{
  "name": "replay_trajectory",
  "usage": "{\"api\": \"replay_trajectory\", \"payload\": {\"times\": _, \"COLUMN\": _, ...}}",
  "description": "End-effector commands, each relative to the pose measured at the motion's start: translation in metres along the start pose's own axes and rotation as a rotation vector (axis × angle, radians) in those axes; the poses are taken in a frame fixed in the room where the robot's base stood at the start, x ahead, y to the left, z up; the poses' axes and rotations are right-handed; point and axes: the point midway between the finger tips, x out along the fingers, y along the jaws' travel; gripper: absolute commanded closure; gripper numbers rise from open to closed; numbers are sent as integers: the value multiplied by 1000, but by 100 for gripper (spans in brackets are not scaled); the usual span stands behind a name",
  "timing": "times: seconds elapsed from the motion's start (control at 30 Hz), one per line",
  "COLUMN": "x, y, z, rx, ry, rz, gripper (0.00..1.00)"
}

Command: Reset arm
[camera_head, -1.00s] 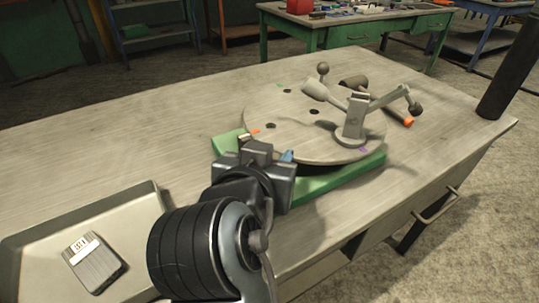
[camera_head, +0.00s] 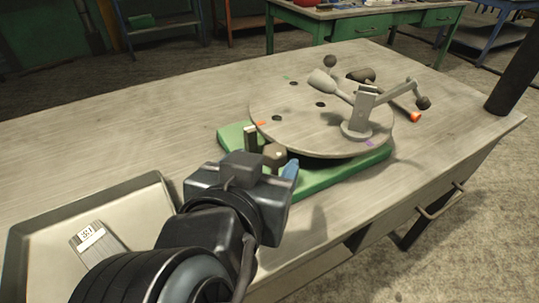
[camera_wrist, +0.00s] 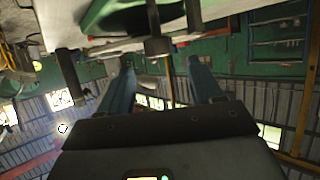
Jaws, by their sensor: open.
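My gripper (camera_head: 286,167) is in front of the near left edge of the green base in the head view. Most of the fingers are hidden there behind the gripper body; one blue finger shows. In the wrist view the two blue fingers (camera_wrist: 163,82) stand wide apart with nothing held between them. Beyond them are the green base's underside (camera_wrist: 105,14) and a dark knob-like part (camera_wrist: 157,46). I cannot tell from the pictures how far the fingers are from these parts.
A grey round plate (camera_head: 300,125) with a post and lever arm (camera_head: 362,110) sits on the green base (camera_head: 335,178). A tray (camera_head: 150,200) with a labelled grey block (camera_head: 95,243) lies at the left. A black column (camera_head: 515,75) stands right. The table's back left (camera_head: 120,130) is clear.

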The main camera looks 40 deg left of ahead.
Motion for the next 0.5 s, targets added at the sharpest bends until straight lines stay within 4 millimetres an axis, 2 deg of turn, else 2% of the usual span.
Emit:
{"api": "replay_trajectory", "payload": {"times": 0.13, "x": -8, "y": 1, "z": 0, "rx": 0, "ry": -1, "rz": 2, "gripper": 35}}
{"api": "replay_trajectory", "payload": {"times": 0.5, "x": -8, "y": 0, "z": 0, "rx": 0, "ry": -1, "rz": 1, "gripper": 35}}
